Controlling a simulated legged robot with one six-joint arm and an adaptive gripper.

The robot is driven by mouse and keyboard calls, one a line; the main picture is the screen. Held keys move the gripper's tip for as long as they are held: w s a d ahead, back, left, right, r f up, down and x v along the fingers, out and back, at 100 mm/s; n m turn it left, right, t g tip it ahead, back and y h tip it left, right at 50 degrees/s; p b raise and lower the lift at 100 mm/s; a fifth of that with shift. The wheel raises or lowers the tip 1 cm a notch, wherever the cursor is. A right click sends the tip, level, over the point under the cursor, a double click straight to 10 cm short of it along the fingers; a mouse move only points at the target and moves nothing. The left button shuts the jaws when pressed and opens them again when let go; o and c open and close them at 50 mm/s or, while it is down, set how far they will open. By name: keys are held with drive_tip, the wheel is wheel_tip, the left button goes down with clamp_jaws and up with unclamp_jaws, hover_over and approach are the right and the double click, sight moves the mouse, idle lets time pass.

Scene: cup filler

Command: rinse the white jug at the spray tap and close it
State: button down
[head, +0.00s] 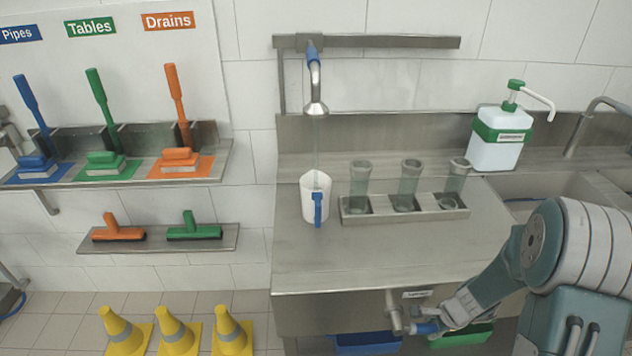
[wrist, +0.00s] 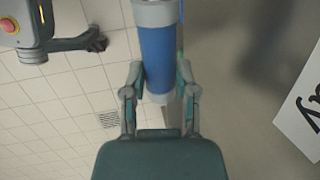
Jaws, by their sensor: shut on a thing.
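The white jug (head: 308,200) stands upright on the steel counter, its blue handle facing the front. The spray tap (head: 315,106) hangs above it from a wall rail. A thin pale stream runs from the tap down into the jug. Below the counter's front edge is a metal valve (head: 393,310) with a blue handle (head: 427,328). My gripper (head: 440,322) is at this handle, well below and right of the jug. In the wrist view my gripper (wrist: 160,82) is shut on the blue handle (wrist: 158,50), with a finger on each side. The jug's inside is mostly hidden.
A steel rack (head: 362,215) with 3 clear glasses stands right of the jug. A white and green pump bottle (head: 497,140) is behind, near the sink. Blue (head: 366,343) and green (head: 470,336) bins sit below the counter. Yellow cones (head: 178,332) stand on the floor at left.

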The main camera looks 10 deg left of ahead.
drive_tip(key=shift+w+f+y, duration=0.1)
drive_tip(key=shift+f+y, duration=0.3)
drive_tip(key=shift+y, duration=0.2)
drive_tip(key=shift+a+f+y, duration=0.1)
drive_tip(key=shift+f+y, duration=0.25)
drive_tip(key=shift+y, duration=0.05)
drive_tip(key=shift+w+r, duration=0.1)
idle(3.3)
drive_tip(key=shift+r+h, duration=0.45)
drive_tip(key=shift+h, duration=0.05)
drive_tip(key=shift+r+t+h, duration=0.3)
drive_tip(key=shift+r+h, duration=0.6)
drive_tip(key=shift+h, duration=0.2)
